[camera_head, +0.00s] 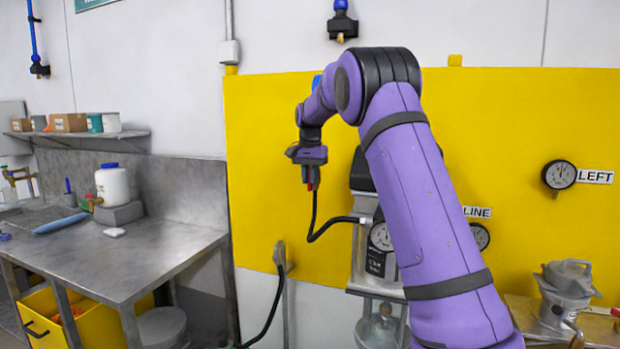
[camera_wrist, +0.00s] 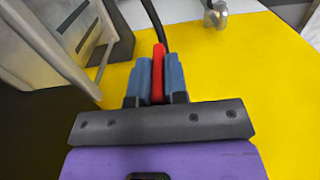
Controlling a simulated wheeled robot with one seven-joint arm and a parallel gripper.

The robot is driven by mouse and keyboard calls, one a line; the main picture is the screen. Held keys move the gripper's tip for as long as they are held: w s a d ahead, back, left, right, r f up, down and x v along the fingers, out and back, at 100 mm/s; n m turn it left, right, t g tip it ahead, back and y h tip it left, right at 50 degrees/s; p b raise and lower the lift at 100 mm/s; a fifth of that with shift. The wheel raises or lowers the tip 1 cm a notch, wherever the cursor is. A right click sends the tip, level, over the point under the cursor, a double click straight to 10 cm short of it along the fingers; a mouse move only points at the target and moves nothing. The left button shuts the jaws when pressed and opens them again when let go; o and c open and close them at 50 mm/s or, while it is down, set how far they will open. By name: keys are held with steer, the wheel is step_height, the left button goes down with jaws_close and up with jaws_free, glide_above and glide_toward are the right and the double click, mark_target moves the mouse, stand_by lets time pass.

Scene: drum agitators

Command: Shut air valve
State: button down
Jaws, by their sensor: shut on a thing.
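My gripper (camera_head: 311,184) reaches in from above, in front of the yellow wall panel. In the wrist view its two blue fingers (camera_wrist: 158,80) are shut on a narrow red lever (camera_wrist: 159,70), which looks like the air valve's handle. Only a little red shows below the fingers in the head view. The valve body is mostly hidden by the fingers.
The air unit (camera_head: 359,268) with a gauge (camera_head: 381,236) stands right of my gripper, partly behind my arm. A steel bench (camera_head: 150,262) with a white jug (camera_head: 113,184) is at left. A gauge by the LEFT label (camera_head: 560,174) hangs at right. A pipe fitting (camera_head: 280,255) stands lower left.

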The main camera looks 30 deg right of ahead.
steer(key=shift+s+d+t+y, duration=0.15)
steer(key=shift+t+y, duration=0.55)
steer(key=shift+t, duration=0.2)
steer(key=shift+t+y, duration=1.1)
steer(key=shift+t, duration=0.3)
steer(key=c, duration=1.1)
jaws_free()
steer(key=shift+c, duration=0.2)
steer(key=v, duration=1)
steer(key=shift+s+d+r, duration=0.2)
steer(key=shift+s+r, duration=0.05)
